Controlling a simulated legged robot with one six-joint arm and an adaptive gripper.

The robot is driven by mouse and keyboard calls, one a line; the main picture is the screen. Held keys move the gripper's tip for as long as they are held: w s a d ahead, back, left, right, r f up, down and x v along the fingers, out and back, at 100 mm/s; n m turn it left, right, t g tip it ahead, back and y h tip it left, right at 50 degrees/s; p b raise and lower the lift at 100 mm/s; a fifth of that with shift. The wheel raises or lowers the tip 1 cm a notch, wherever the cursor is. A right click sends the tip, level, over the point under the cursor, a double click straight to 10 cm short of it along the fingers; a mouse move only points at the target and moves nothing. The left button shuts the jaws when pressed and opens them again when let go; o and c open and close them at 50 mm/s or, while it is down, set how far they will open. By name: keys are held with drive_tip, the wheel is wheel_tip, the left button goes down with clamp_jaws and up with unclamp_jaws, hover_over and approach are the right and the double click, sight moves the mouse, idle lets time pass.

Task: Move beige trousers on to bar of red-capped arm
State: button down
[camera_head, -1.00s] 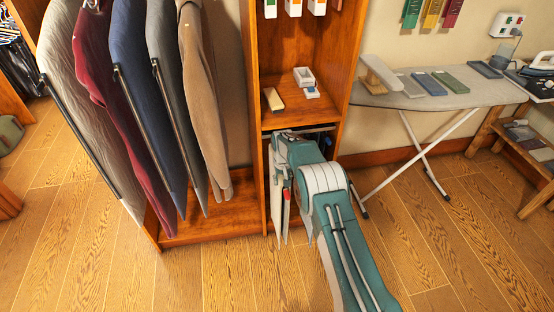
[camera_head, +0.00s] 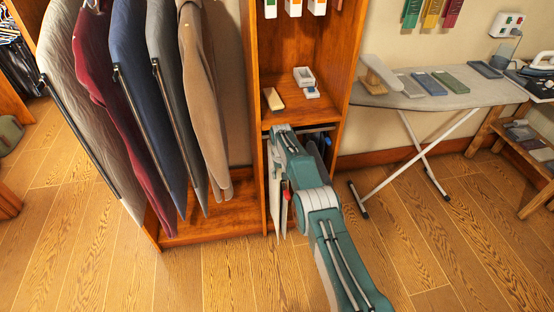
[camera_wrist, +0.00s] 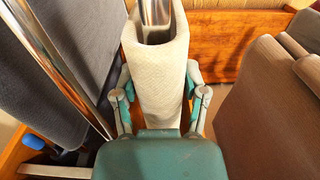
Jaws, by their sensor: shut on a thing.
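The beige trousers (camera_wrist: 160,75) are folded over a shiny metal bar (camera_wrist: 155,12) in the wrist view. My gripper (camera_wrist: 161,98) is shut on them, one finger on each side of the fold. In the head view a pale edge of cloth hangs below my arm (camera_head: 288,160), low in the wooden cabinet, and my gripper is hidden there. A red cap (camera_head: 285,195) shows beside my arm, close to that cloth. A blue cap (camera_wrist: 33,142) is at the lower left of the wrist view. I cannot tell whether the bar in the trousers is the red-capped one.
Dark grey cloth (camera_wrist: 80,60) hangs close on the left of my gripper, with brown cloth (camera_wrist: 262,110) on the right. The cabinet's wooden side (camera_head: 253,120) stands left of my arm. Hanging jackets (camera_head: 135,90) are farther left. An ironing board (camera_head: 440,92) stands right; open floor lies in front.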

drive_tip(key=shift+f, duration=0.15)
idle(0.5)
drive_tip(key=shift+c, duration=0.8)
unclamp_jaws()
drive_tip(key=shift+o, duration=0.6)
drive_tip(key=shift+s+f, duration=0.1)
wheel_tip(320, 180, up, 12)
drive_tip(key=shift+r, duration=0.1)
